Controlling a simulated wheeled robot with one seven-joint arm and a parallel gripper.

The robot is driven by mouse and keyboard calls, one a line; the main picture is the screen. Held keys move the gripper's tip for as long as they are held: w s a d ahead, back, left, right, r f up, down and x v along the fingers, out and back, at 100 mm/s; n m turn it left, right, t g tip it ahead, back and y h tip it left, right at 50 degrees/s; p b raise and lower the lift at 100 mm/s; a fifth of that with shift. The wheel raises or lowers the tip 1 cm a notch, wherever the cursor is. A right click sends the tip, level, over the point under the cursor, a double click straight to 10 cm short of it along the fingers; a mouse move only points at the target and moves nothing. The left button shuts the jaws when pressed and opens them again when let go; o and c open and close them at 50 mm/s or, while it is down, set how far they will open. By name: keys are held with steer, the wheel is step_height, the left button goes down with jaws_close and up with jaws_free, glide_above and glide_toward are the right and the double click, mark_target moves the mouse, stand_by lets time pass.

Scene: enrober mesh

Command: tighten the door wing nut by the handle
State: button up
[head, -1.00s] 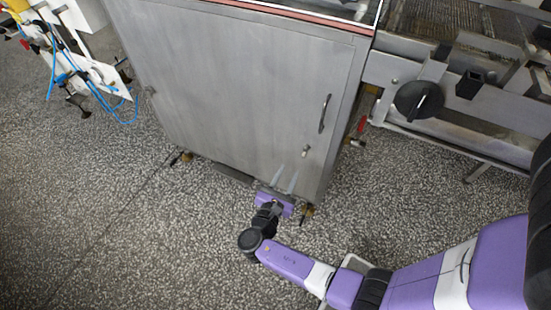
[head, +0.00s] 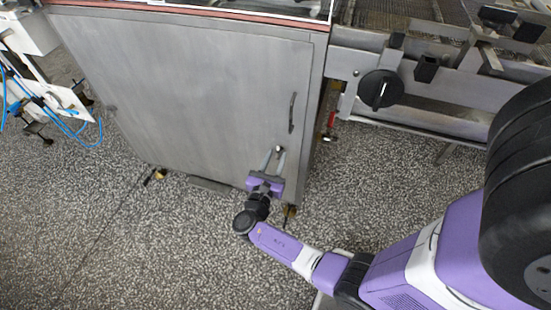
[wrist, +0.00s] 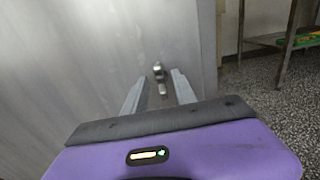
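The door wing nut (head: 278,149) is a small metal fitting on the grey cabinet door, below the dark door handle (head: 292,113). In the wrist view the wing nut (wrist: 158,72) shows just beyond and between my fingertips. My gripper (head: 274,154) is open, with one finger on either side of the wing nut in the picture. In the wrist view my gripper (wrist: 157,82) has a clear gap between its fingers and nothing held. I cannot tell whether the fingertips reach around the nut or stop short of it.
The cabinet door (head: 190,85) fills the space ahead. A conveyor frame with a black knob (head: 380,90) stands to the right, and a red-handled part (head: 331,121) hangs beside the cabinet. White equipment with blue hoses (head: 50,105) is at the left.

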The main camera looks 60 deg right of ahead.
jaws_close()
steer(key=shift+m, duration=0.4)
steer(key=m+b, duration=0.1)
steer(key=m, duration=0.2)
steer(key=shift+s+f+b, duration=0.15)
steer(key=shift+b, duration=0.25)
steer(key=m+b, duration=0.3)
steer(key=m, duration=0.2)
steer(key=shift+s+f, duration=0.1)
steer(key=shift+f, duration=0.05)
steer(key=m+b, duration=0.3)
steer(key=m, duration=0.2)
steer(key=shift+s+f, duration=0.1)
steer(key=shift+m+b, duration=1.45)
steer(key=shift+m, duration=0.55)
